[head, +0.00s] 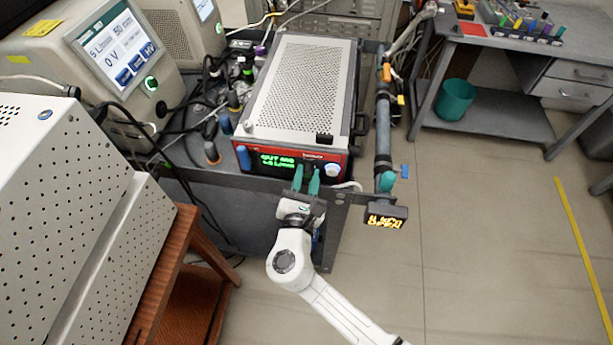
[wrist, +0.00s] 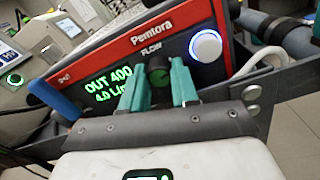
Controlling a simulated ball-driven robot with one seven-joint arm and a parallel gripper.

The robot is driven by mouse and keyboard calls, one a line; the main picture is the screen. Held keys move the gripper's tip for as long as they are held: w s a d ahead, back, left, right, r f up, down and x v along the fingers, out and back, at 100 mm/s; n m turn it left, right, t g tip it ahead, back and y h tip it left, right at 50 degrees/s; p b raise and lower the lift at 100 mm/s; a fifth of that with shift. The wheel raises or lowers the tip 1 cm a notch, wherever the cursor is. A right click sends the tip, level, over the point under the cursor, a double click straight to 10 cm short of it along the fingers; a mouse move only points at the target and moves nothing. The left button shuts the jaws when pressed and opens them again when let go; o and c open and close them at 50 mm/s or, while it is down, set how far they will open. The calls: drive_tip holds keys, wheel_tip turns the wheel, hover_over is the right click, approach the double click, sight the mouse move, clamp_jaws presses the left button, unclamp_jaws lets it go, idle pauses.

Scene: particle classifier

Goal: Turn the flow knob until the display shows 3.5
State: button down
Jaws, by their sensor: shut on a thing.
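The red-fronted Pemtora unit (wrist: 135,42) carries a green-lit display (wrist: 108,86) reading "OUT 400" and "4.0 L/m", the unit text partly cut off. The dark flow knob (wrist: 158,74) sits under the word FLOW. My gripper (wrist: 161,79) has its teal fingers on either side of the knob and is shut on it. In the head view my gripper (head: 306,177) reaches the unit's front from below. The display also shows there (head: 277,161), its text small. The knob is mostly hidden by the fingers in that view.
A white lit round button (wrist: 206,46) is just right of the knob. A dark rail (head: 345,197) runs in front of the unit. Floor at right is free.

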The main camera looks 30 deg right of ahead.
drive_tip(key=shift+r+n+p, duration=0.15)
drive_tip(key=shift+n+p, duration=0.95)
drive_tip(key=shift+n, duration=0.2)
drive_tip(key=shift+n+p, duration=0.95)
drive_tip(key=shift+n, duration=0.55)
drive_tip(key=c, duration=0.8)
unclamp_jaws()
drive_tip(key=shift+c, duration=0.2)
drive_tip(key=b+v, duration=0.1)
drive_tip(key=v, duration=0.9)
drive_tip(key=shift+s+a, duration=0.3)
